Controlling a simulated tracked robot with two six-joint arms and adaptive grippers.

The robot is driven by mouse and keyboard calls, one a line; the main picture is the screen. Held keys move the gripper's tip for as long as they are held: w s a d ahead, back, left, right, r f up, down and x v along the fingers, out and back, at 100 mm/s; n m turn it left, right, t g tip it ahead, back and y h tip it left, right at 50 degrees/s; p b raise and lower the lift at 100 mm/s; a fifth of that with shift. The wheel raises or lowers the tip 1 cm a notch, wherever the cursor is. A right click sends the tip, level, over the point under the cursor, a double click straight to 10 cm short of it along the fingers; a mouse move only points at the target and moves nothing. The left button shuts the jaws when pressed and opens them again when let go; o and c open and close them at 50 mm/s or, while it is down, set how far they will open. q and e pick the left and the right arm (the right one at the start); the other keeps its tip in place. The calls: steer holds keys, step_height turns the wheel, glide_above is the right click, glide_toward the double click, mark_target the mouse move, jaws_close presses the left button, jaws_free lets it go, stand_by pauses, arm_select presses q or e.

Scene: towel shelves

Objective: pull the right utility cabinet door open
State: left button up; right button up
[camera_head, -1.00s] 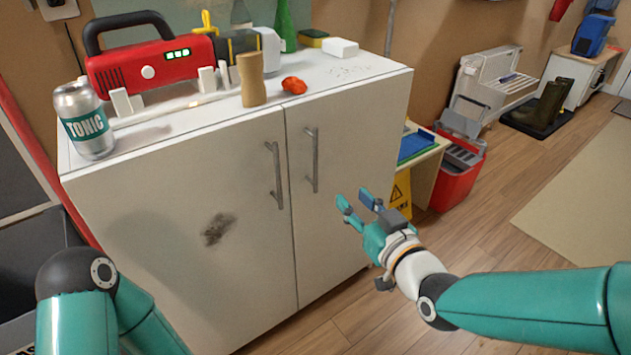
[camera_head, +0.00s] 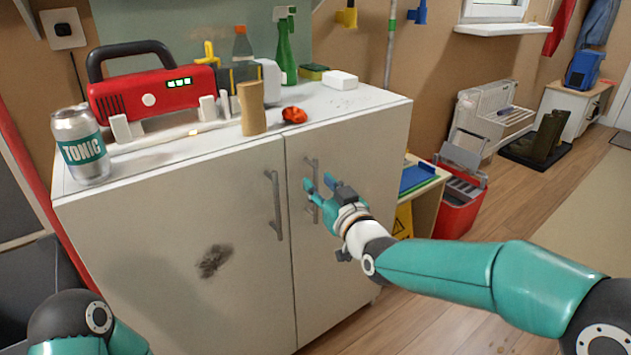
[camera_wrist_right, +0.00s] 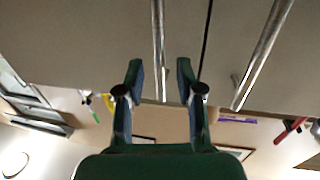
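The white utility cabinet's right door (camera_head: 372,150) is shut, flush with the left door (camera_head: 180,215). Its vertical metal handle (camera_head: 312,165) is near the seam, partly hidden by my right gripper (camera_head: 321,184). The right gripper is open, with its fingertips at the handle. In the right wrist view, the handle (camera_wrist_right: 158,45) lines up with the gap between the open fingers (camera_wrist_right: 160,78); I cannot tell whether they touch it. The left door's handle (camera_head: 274,205) is just left of the gripper. My left gripper is out of view; only its arm shows at the lower left.
On the cabinet top stand a tonic can (camera_head: 80,147), a red radio-like device (camera_head: 155,92), a wooden piece (camera_head: 251,108) and a green spray bottle (camera_head: 286,50). A red toolbox (camera_head: 458,205) and yellow sign (camera_head: 403,221) stand to the right. Floor in front is partly visible.

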steer(key=shift+x, duration=1.35)
jaws_close()
